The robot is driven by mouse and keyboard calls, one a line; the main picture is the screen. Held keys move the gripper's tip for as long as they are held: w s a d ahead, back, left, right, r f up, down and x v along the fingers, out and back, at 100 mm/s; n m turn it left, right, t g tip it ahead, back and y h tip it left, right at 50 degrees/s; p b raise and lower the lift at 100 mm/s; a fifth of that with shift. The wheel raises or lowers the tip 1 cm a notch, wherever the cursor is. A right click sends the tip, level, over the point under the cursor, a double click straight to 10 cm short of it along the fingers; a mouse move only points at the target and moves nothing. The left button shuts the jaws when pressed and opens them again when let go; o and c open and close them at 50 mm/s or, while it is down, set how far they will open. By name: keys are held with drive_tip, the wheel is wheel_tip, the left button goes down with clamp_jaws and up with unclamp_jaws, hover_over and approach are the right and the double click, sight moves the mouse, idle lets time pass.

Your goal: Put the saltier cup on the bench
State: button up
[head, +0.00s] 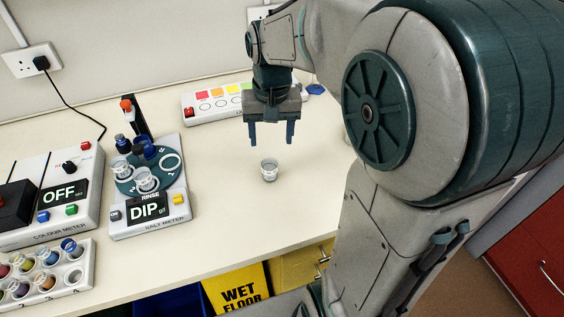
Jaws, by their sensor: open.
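A clear cup (269,171) stands upright on the bench (235,230), to the right of the salt meter. My gripper (271,138) is above and just behind the cup in the picture, pointing down, with its two fingers apart and nothing between them. The salt meter (148,225) has a display reading "DIP", with "RINSE" written above it. Two clear cups, one at the back left (121,168) and one at the front (145,179), are on its round green plate. Which cup is saltier cannot be told.
A colour meter (85,218) reading "OFF" stands at the left. A rack (62,288) of several coloured vials is at the front left. A white strip with coloured squares (215,112) lies at the back. The bench around the lone cup is clear.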

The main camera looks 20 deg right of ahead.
drive_tip(key=s+f+n+t, duration=0.1)
drive_tip(key=s+n+t, duration=0.1)
drive_tip(key=s, duration=1.1)
drive_tip(key=shift+a+f+n+t, duration=0.2)
drive_tip(key=shift+f+n+t, duration=0.1)
drive_tip(key=shift+f, duration=0.05)
